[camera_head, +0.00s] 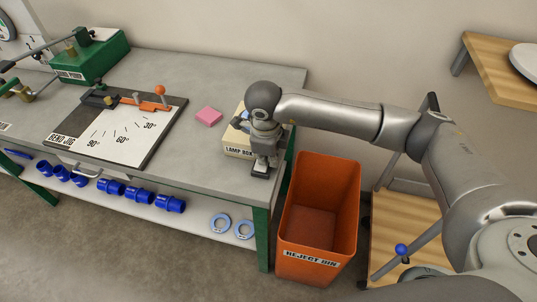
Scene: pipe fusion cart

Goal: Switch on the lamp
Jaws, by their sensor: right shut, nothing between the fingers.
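A cream box labelled "LAMP BOX" (234,146) stands on the right end of the grey workbench. A small blue part shows on its top, mostly hidden behind my right gripper, so I cannot tell its state. My right gripper (260,173) is shut and empty, pointing down at the front right of the lamp box. I cannot tell whether it touches the box. No lit lamp can be made out. My left gripper is not in view.
An orange reject bin (318,215) stands right of the bench. Blue fittings and rings lie on the lower shelf. A wooden shelf is upper right.

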